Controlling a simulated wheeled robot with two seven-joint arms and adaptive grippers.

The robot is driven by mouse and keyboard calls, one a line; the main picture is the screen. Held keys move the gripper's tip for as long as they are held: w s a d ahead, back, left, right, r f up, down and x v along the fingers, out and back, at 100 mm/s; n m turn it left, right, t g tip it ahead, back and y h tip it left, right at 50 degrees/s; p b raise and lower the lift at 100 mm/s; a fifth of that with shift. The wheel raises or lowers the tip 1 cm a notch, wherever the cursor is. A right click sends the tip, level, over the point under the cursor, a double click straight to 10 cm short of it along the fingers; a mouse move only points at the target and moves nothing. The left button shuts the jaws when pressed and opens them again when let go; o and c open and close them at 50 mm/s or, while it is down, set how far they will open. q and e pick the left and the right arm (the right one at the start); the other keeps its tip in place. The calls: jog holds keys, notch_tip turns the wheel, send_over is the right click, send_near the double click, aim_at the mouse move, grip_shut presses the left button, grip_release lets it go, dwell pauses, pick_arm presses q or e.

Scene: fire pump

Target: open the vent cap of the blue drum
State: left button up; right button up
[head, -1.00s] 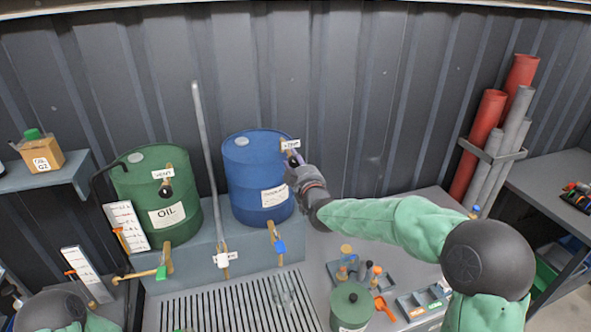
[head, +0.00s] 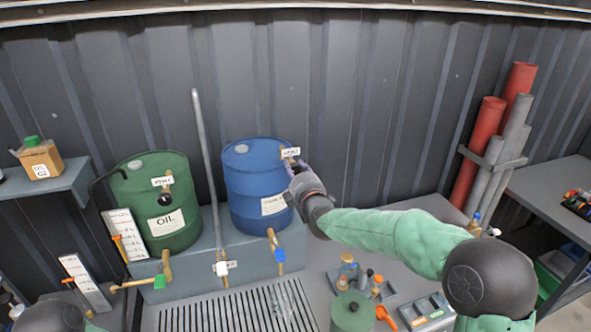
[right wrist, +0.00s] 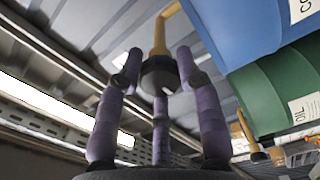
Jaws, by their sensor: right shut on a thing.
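The blue drum (head: 250,190) stands on a grey-blue ledge at the back wall, with a vent label (head: 290,152) at its upper right side. My right gripper (head: 294,166) is just below that label. In the right wrist view its three purple fingers (right wrist: 160,82) are closed around the dark round vent cap (right wrist: 158,68). The cap sits at the end of a bent yellow-brown pipe (right wrist: 171,14) by the blue drum. In the head view the gripper hides the cap. My left gripper is out of view.
The green oil drum (head: 158,222) with its own vent stands left of the blue drum. A grey pole (head: 204,150) rises between them. Small taps sit below the drums. A green canister (head: 351,313) and small parts trays (head: 426,312) are on the bench below my right arm.

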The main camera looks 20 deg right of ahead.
jog(key=n+p, duration=0.1)
jog(key=n, duration=0.4)
jog(key=shift+n, duration=0.3)
dwell(0.4)
jog(key=o, duration=1.2)
jog(key=shift+a, duration=0.1)
jog(key=shift+c, duration=0.2)
jog(key=s, duration=1.2)
jog(key=shift+d, duration=0.2)
